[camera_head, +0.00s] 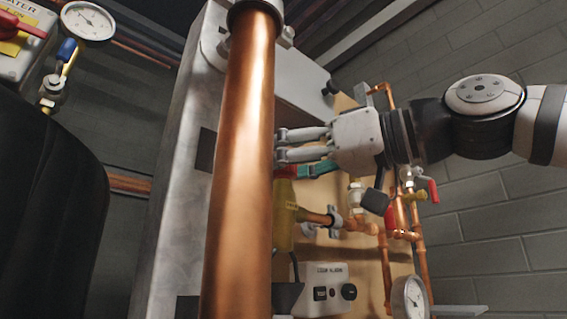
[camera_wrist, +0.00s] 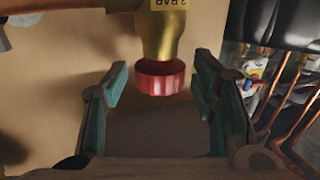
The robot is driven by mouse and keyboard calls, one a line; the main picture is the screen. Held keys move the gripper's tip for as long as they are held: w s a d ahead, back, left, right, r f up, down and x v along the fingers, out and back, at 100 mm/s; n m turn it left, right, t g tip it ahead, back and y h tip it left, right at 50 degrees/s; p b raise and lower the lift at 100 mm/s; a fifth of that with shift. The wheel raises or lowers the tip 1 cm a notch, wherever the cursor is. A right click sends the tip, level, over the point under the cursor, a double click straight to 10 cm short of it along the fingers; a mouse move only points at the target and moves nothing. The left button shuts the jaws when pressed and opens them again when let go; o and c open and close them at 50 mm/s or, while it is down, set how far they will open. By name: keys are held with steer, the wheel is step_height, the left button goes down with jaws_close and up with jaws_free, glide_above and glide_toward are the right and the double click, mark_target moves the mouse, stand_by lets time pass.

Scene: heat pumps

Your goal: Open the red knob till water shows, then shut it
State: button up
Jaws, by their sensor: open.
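The red knob (camera_wrist: 160,78) is ribbed and sits at the end of a brass valve body (camera_wrist: 162,35) in the wrist view. My gripper (camera_wrist: 160,88) is open, with one teal-padded finger on each side of the knob. The brass valve body (camera_head: 284,215) shows just below the fingers there. No water is visible.
The thick vertical copper pipe (camera_head: 240,170) stands in front of the valve. A box labelled as an alarm (camera_head: 325,290) and a gauge (camera_head: 411,297) are lower down. A red-handled valve (camera_head: 432,190) and thin copper pipes (camera_head: 388,262) lie below my wrist.

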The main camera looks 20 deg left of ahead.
steer(key=shift+c, duration=0.6)
steer(key=c, duration=1.1)
steer(key=shift+o, duration=0.2)
steer(key=shift+m+t+h+b, duration=0.3)
steer(key=shift+m+t+b, duration=0.5)
steer(key=shift+t, duration=0.4)
steer(key=o, duration=1.2)
steer(key=v, duration=1.2)
